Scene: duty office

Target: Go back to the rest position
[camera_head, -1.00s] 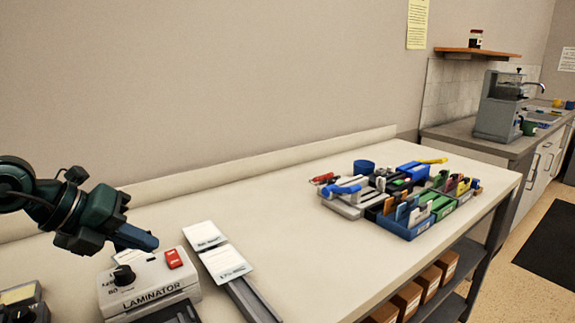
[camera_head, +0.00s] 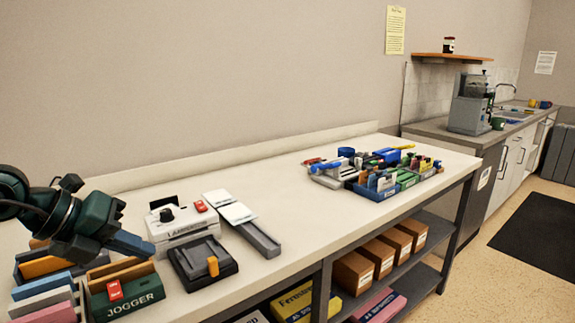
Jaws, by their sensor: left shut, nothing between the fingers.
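My left gripper (camera_head: 130,243) comes in from the left edge on a dark green arm. It is shut and empty, held in the air above the jogger (camera_head: 130,290) and to the left of the laminator (camera_head: 180,229). My right gripper is not in view.
The white worktop (camera_head: 275,185) bears a black punch (camera_head: 203,262) with an orange lever, a grey tray with white cards (camera_head: 230,212), and blue and green organisers (camera_head: 375,185) at the far end. Cardboard boxes (camera_head: 352,272) stand on the shelf below. A coffee machine (camera_head: 468,106) stands on the back counter. The middle worktop is clear.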

